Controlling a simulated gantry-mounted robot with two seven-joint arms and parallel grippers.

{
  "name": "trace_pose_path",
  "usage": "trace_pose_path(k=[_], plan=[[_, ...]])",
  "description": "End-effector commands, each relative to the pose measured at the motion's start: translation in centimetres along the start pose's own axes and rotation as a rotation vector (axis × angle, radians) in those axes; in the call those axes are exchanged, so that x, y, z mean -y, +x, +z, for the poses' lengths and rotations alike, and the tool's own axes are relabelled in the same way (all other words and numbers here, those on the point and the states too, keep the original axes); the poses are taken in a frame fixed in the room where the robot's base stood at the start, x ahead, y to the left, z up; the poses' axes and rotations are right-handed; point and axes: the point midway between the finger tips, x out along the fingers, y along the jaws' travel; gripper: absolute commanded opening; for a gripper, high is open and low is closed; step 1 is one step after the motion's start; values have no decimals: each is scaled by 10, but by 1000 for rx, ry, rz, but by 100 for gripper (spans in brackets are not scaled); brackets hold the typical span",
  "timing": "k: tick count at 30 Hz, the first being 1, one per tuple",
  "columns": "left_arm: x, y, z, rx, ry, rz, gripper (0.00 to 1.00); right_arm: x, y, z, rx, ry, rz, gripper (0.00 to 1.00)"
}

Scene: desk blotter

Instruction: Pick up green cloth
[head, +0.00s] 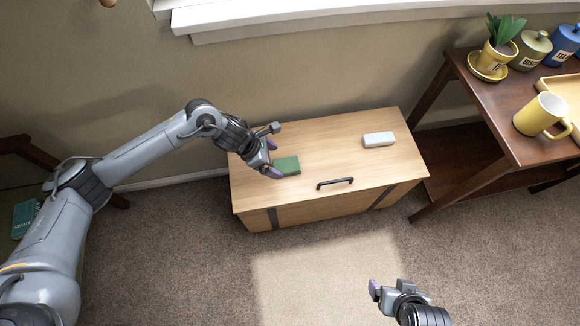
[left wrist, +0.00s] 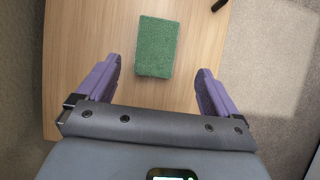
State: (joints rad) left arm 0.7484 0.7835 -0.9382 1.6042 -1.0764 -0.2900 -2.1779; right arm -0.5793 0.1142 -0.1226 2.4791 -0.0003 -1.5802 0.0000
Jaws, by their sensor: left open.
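The green cloth (head: 287,166) lies flat on the left part of a wooden chest's lid. In the left wrist view the cloth (left wrist: 157,47) is a green rectangle, lying ahead of and between the two purple fingers. My left gripper (head: 270,158) is over the left end of the lid, just left of the cloth; in the wrist view its fingers (left wrist: 155,82) are spread wide with nothing between them. My right gripper (head: 383,291) is low in the head view, over the carpet in front of the chest; its jaw opening is unclear.
The wooden chest (head: 335,155) has a dark handle (head: 335,183) on its lid. A pale white-green block (head: 378,139) lies on its right part. A dark wooden table (head: 490,100) at right holds a yellow mug (head: 541,114), a potted plant (head: 497,45) and canisters. The lid's middle is clear.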

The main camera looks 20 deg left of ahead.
Motion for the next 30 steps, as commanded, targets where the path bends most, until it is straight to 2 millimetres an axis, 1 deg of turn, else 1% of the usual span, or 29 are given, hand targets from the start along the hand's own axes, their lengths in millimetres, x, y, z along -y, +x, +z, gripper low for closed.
trace_pose_path(k=[1, 8, 15, 18, 22, 29, 30], plan=[[1, 7, 0, 1, 0, -1, 94, 0, 4, 1, 0, 1, -1, 88], [0, 19, 0, 1, -2, 0, 94, 0, 9, 3, 0, 2, 0, 88], [-6, 50, -1, 2, -2, 0, 94, -1, 30, 10, 0, -2, 5, 88], [-6, 59, 0, 2, -1, 0, 94, -2, 33, 11, 1, -6, 7, 88], [-6, 65, 0, 2, -2, 0, 94, -3, 35, 12, 2, -9, 11, 88], [-6, 65, 1, 1, -2, 1, 94, -3, 35, 12, 1, -8, 10, 88], [-6, 65, 1, 1, -2, 1, 91, -3, 35, 12, 1, -7, 10, 88]])
